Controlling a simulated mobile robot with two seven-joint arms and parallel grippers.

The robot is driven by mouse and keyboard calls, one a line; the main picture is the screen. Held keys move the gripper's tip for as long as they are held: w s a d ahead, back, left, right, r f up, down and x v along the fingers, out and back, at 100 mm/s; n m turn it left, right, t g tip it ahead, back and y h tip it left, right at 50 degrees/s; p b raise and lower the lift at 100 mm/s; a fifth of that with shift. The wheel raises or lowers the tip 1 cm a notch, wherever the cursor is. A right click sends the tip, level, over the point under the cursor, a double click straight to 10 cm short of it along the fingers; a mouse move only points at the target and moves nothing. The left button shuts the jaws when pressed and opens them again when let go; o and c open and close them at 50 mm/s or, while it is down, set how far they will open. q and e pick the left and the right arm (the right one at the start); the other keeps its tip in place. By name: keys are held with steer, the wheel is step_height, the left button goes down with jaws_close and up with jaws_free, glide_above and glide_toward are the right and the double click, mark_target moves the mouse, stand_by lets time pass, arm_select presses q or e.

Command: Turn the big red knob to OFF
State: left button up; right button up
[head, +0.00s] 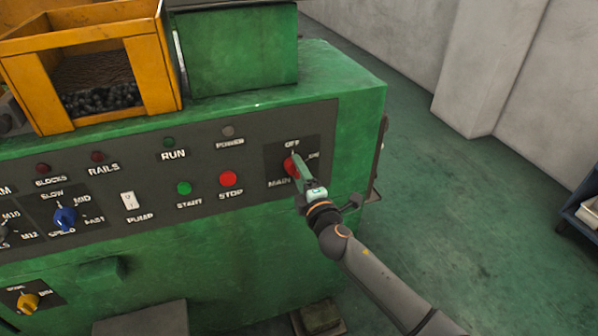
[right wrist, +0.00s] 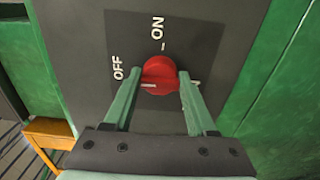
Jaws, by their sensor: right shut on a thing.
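The big red knob (head: 290,165) sits on a dark plate at the right end of the machine's front panel, with OFF above it and ON to its right. In the right wrist view the knob (right wrist: 160,72) lies between the two green fingers of my right gripper (right wrist: 160,78), which is shut on it. A white line on the knob points roughly left in that view, on the OFF side; its exact setting is hard to tell. In the head view my right gripper (head: 298,163) covers part of the knob. My left gripper is not in view.
A red STOP button (head: 229,179) and green START button (head: 184,188) are left of the knob. A blue speed knob (head: 65,217) and yellow knob (head: 28,302) are farther left. A yellow bin (head: 24,82) stands on top. Open floor lies to the right.

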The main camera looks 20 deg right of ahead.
steer(key=o, duration=1.4)
steer(key=s, duration=1.2)
steer(key=shift+s+d+b, duration=0.2)
steer(key=shift+s+b, duration=0.05)
steer(key=shift+b, duration=0.1)
steer(key=s+f+m+g, duration=0.3)
steer(key=s+f+m, duration=0.2)
steer(key=s+f, duration=0.2)
steer(key=s+a+f+m+g+y+p, duration=0.1)
steer(key=s+f+m+g, duration=0.2)
steer(key=s+f+m, duration=0.3)
steer(key=s+a+f+m+g, duration=0.1)
steer(key=s+f+m+g, duration=0.1)
steer(key=s+f+m, duration=0.3)
steer(key=shift+s+f+m+g+y, duration=0.15)
steer(key=shift+s+f, duration=0.4)
steer(key=shift+f, duration=0.4)
steer(key=shift+s+f+m+g+y, duration=0.1)
steer(key=shift+s+f, duration=0.4)
steer(key=shift+f, duration=0.5)
steer(key=shift+s+f+m+g+y, duration=0.15)
steer(key=shift+s+f, duration=0.4)
steer(key=shift+f, duration=0.4)
